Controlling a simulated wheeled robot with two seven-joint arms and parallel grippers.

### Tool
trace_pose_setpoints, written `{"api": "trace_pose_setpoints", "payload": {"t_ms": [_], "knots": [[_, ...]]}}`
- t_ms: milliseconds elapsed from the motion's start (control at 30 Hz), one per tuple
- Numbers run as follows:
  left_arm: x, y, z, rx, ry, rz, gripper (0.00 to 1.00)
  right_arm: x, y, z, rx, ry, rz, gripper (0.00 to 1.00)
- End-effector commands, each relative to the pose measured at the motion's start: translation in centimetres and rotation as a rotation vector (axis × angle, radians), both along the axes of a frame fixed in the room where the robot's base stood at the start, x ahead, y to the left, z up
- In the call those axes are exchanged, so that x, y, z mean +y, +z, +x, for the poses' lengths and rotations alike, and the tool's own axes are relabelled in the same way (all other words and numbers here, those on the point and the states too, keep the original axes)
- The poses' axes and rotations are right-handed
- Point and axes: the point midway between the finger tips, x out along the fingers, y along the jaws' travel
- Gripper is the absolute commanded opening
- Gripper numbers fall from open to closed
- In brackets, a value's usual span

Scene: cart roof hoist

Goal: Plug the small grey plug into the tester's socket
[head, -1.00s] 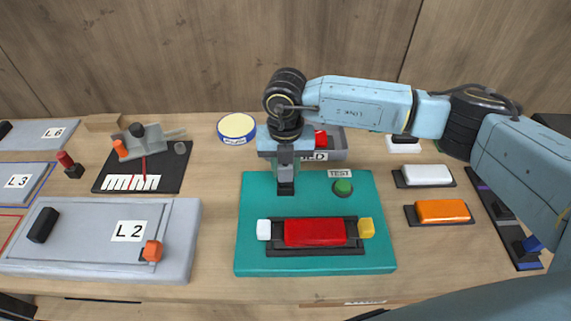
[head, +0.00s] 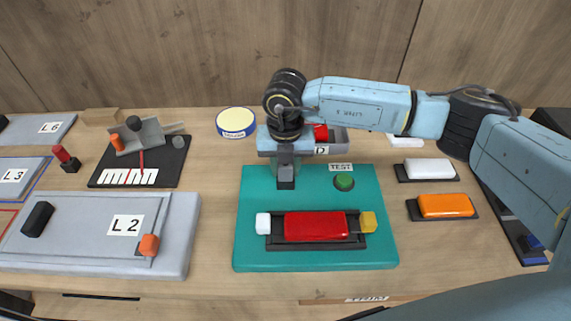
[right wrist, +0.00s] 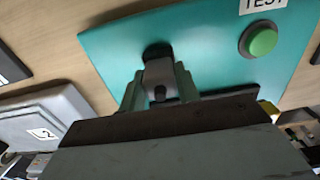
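The teal tester (head: 255,225) lies in the middle of the table in the head view. It carries a green TEST button (head: 344,182) and a red block (head: 316,227) between a white and a yellow end piece. My right gripper (head: 286,172) points down over the tester's back left part. In the right wrist view, its two fingers stand on either side of the small grey plug (right wrist: 158,75), shut on it. The black socket (right wrist: 157,50) shows at the plug's far end; plug and socket seem to meet, but how deep is hidden. My left gripper is not in view.
A grey L2 panel (head: 80,252) lies at the left, with a black board (head: 108,176) behind it. A blue-rimmed round tin (head: 236,122) and a grey bin (head: 338,139) stand behind the tester. White (head: 430,169) and orange (head: 446,205) blocks sit at the right.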

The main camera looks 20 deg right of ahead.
Motion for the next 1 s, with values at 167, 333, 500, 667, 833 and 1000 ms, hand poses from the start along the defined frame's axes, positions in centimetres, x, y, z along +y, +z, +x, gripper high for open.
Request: {"api": "trace_pose_setpoints", "payload": {"t_ms": [167,333,500,667,833,1000], "knots": [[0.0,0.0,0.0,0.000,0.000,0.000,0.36,0.0,0.0,0.0,0.000,0.000,-0.001,0.56],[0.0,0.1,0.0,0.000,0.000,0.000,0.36,0.0,0.0,0.0,0.000,0.000,-0.001,0.56],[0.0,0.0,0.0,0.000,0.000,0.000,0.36,0.0,0.4,0.0,-0.001,0.000,-0.001,0.56],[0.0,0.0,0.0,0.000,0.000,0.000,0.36,0.0,2.7,0.1,-0.003,-0.001,0.000,0.56],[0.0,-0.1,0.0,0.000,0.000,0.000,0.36,0.0,6.6,0.1,-0.005,0.001,0.001,0.56],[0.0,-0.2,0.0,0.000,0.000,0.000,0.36,0.0,10.2,0.1,-0.004,0.000,0.000,0.56]]}}
